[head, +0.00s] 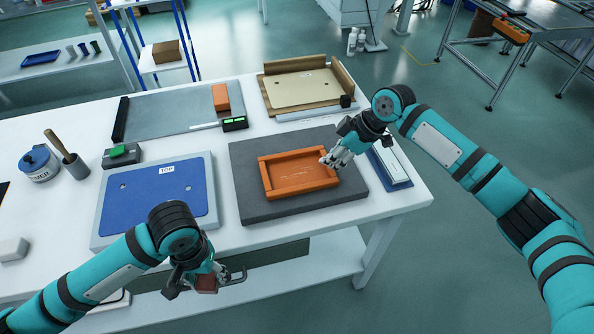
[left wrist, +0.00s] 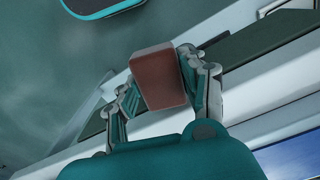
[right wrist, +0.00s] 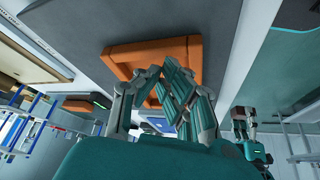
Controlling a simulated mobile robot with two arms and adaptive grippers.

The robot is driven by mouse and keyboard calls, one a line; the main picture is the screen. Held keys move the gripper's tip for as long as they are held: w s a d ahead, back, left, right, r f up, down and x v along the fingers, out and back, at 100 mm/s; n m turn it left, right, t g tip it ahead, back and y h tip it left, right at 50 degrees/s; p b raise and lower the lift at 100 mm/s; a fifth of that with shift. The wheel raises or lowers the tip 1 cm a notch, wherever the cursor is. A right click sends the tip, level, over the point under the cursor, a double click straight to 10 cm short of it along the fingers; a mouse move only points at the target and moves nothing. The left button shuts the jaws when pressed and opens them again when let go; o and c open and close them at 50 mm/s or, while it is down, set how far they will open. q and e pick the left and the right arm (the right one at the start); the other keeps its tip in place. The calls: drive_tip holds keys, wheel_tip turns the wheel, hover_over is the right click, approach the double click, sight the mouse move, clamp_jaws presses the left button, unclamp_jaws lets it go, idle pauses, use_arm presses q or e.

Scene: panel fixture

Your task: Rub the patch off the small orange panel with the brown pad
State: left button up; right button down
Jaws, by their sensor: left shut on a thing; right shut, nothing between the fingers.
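The small orange panel (head: 284,183), a shallow frame with raised edges, lies on a dark grey mat (head: 255,207). A faint pale patch (head: 293,173) shows on its inner face. My left gripper (head: 207,278) is shut on the brown pad (head: 206,285), in front of the table's front edge and away from the panel. The pad (left wrist: 158,78) also shows between the fingers in the left wrist view.
A blue panel (head: 135,198) marked TOP lies left of the mat. A beige panel (head: 300,90) with wooden edges and a grey plate (head: 165,112) with an orange block (head: 221,97) lie behind. A blue pot (head: 38,163) stands at left. White table shows between them.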

use_arm(q)
drive_tip(key=shift+f, duration=0.2)
use_arm(e)
drive_tip(key=shift+f, duration=0.45)
drive_tip(key=shift+r, duration=0.1)
